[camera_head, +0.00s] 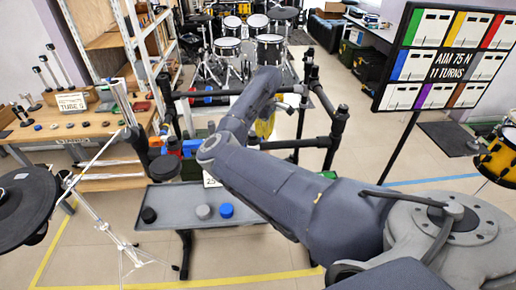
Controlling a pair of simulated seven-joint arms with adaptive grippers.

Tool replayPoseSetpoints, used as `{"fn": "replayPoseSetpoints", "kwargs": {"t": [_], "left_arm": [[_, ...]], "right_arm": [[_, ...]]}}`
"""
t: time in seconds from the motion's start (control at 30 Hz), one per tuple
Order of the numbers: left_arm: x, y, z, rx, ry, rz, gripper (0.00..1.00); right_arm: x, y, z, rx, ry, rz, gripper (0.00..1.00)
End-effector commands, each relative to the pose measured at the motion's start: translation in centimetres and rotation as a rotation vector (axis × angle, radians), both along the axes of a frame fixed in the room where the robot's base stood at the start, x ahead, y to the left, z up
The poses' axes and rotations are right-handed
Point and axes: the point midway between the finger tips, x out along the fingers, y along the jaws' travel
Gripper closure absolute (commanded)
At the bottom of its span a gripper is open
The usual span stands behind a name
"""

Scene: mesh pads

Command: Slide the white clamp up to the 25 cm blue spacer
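A black tube rack (338,125) stands in the middle, behind a grey tray. Small blue (208,90) and red pieces sit at its upper left bar; a larger blue piece (190,148) sits lower left. I cannot tell which is the 25 cm blue spacer. I cannot pick out the white clamp; my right arm covers part of the rack. My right arm reaches from the lower right to the rack. My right gripper (284,100) is small and partly hidden beyond the wrist, near a yellow piece (265,124). Its finger opening is unclear. My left gripper is not in view.
The grey tray (175,201) holds black, pale grey and blue round pieces. A wooden bench (95,128) is at left, with a black drum pad (25,205) and chrome stand nearer. A sign board (445,58) stands at right. Drums are behind the rack.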

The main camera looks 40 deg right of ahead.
Motion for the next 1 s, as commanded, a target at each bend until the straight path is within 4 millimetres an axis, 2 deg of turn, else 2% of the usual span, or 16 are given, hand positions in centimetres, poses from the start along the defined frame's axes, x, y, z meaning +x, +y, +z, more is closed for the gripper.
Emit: {"fn": "replayPoseSetpoints", "kwargs": {"t": [1.0], "left_arm": [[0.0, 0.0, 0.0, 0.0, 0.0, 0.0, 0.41]], "right_arm": [[1.1, 1.7, 0.0, 0.003, -0.003, 0.002, 1.0]]}}
